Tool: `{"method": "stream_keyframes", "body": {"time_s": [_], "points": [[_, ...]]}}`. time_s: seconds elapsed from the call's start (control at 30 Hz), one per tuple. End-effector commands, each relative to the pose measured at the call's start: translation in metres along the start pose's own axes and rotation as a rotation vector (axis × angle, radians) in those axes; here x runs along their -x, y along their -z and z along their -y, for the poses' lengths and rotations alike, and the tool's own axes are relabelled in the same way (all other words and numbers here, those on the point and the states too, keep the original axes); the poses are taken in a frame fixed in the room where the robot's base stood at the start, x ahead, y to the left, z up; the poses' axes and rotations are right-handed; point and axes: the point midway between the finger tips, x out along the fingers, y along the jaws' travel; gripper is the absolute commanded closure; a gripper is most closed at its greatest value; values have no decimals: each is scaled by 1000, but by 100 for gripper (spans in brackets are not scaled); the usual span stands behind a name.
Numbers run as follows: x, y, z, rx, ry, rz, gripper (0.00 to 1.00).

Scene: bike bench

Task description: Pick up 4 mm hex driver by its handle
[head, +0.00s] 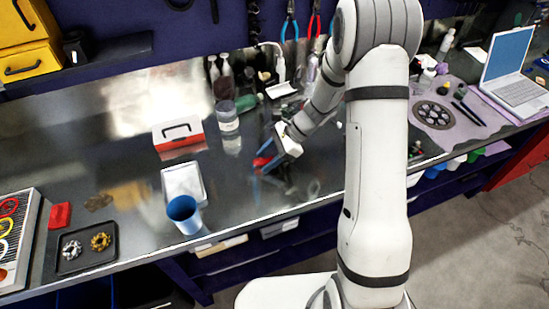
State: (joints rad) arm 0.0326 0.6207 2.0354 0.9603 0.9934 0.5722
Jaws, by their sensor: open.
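My gripper (270,153) is low over the middle of the shiny metal bench (110,160), with its jaws open. A small red thing (262,161) shows right at the jaws. It is too small and too covered by the gripper to tell whether it is the 4 mm hex driver's handle or whether the jaws touch it. No other thing in view can be made out clearly as the hex driver.
A red-and-white box (178,137), a white tray (177,183) and a blue cup (184,214) stand left of my gripper. A clear jar (227,118) and bottles stand behind. A dark tray (86,248) holds two small parts. A laptop (512,70) is far right.

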Motion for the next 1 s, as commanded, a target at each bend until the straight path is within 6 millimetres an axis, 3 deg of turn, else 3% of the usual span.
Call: {"method": "stream_keyframes", "body": {"time_s": [0.1, 0.67, 1.0], "points": [[0, 0, 0, 1, 0, 0, 53], [0, 0, 0, 2, -1, 0, 99], [3, -4, 0, 5, 0, -1, 100]]}}
